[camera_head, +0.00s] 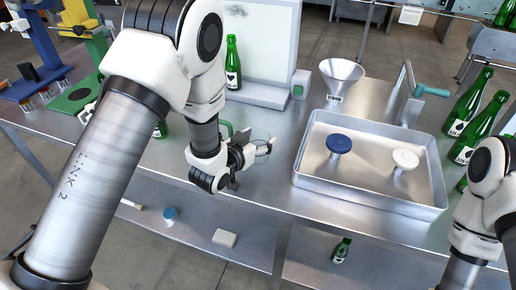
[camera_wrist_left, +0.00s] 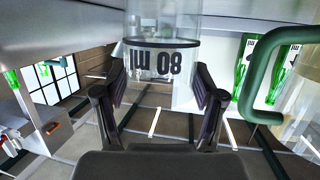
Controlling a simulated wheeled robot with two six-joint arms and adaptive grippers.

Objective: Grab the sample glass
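The sample glass (camera_wrist_left: 162,62) is clear, with a dark band and "80 ml" marking that appears upside down in the left wrist view. It stands in the upper middle of that view, directly ahead of my left gripper (camera_wrist_left: 160,88). The two dark fingers are spread apart, one on each side of the glass's near end; contact with it is not clear. In the head view my left gripper (camera_head: 262,149) is low over the front of the steel table, and the glass is hard to make out there. My right arm is at the right edge; its gripper is out of view.
A green handle (camera_wrist_left: 262,95) is close on the right in the wrist view. A steel tray (camera_head: 318,186) holds a blue-topped (camera_head: 338,145) and a white-topped piece (camera_head: 404,160). A funnel (camera_head: 341,75) and green bottles (camera_head: 466,105) stand beyond and right.

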